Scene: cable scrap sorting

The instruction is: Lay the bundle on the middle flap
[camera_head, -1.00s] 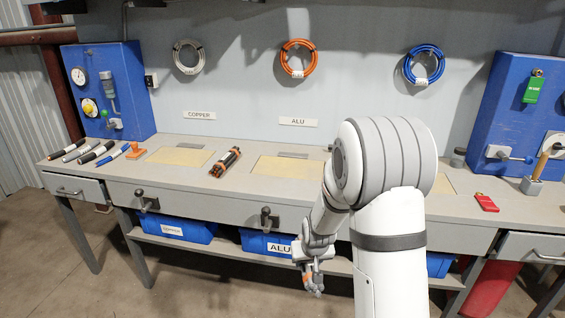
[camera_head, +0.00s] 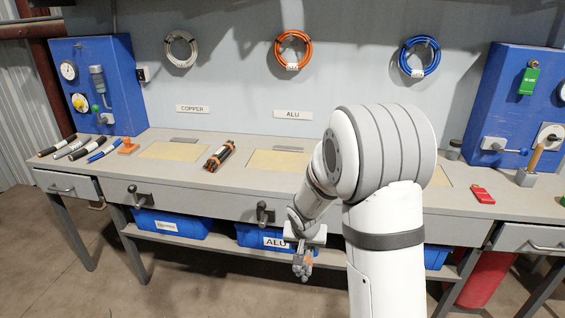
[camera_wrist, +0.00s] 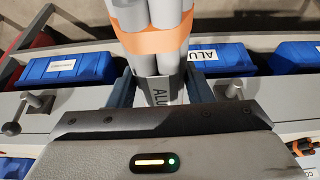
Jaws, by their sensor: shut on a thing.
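My gripper (camera_head: 302,264) is low in front of the bench, below the tabletop edge and near the ALU bin. In the wrist view, my gripper (camera_wrist: 160,88) is shut on a bundle of grey cables (camera_wrist: 172,17) with an orange band (camera_wrist: 155,41) and a label reading ALU. In the head view the bundle is small and mostly hidden by the gripper. The middle flap (camera_head: 272,161) is a tan panel flush in the bench top under the ALU sign. My arm hides its right end.
A black bundle with orange bands (camera_head: 219,156) lies between the left flap (camera_head: 174,151) and the middle flap. A crank handle (camera_head: 264,213) juts from the bench front. Blue bins, including the ALU bin (camera_head: 262,237), stand on the lower shelf. A red tag (camera_head: 482,195) lies at right.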

